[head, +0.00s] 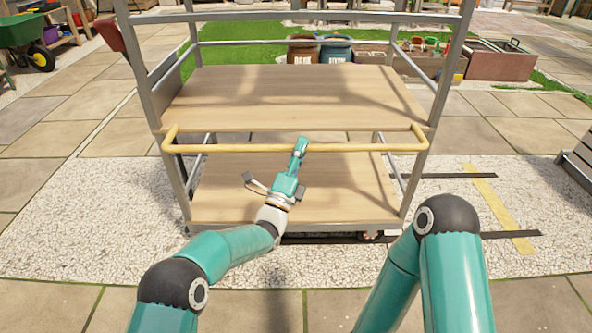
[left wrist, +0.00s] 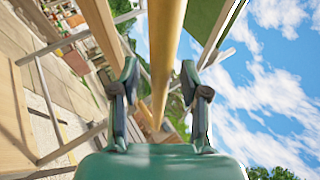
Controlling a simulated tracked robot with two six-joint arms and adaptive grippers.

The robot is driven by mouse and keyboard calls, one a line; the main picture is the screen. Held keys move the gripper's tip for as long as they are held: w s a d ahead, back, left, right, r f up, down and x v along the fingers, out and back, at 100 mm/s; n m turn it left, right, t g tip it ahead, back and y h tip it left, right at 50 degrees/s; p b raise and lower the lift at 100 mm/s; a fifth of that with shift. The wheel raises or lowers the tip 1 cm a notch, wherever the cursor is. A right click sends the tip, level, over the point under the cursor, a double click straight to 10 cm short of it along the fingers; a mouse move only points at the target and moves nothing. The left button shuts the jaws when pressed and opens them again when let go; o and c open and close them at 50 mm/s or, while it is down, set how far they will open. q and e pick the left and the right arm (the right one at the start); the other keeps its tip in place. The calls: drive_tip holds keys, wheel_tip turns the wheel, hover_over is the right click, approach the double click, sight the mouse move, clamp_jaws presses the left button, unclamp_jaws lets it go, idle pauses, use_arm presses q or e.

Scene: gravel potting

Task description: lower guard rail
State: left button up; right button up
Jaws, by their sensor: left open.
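The guard rail (head: 235,148) is a yellow bar across the front of a grey metal trolley. It runs level just below the front edge of the upper wooden shelf (head: 290,95), with bent ends at the posts. My left gripper (head: 301,146) is at the rail, near its middle. In the left wrist view the rail (left wrist: 163,45) passes between the two fingers of the gripper (left wrist: 159,70). The fingers are apart, with gaps showing beside the bar. My right arm is at the lower right in the head view, and its gripper is out of view.
The lower wooden shelf (head: 330,190) lies below the rail, behind my left forearm. The trolley's post (head: 420,165) rises at the right. White gravel (head: 95,220) surrounds the trolley. Labelled bins (head: 335,50) and a brown planter box (head: 498,63) stand behind it.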

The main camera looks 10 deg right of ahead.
use_arm(q)
drive_tip(key=v, duration=1.1)
drive_tip(key=shift+s+a+f, duration=0.2)
drive_tip(key=shift+a, duration=0.05)
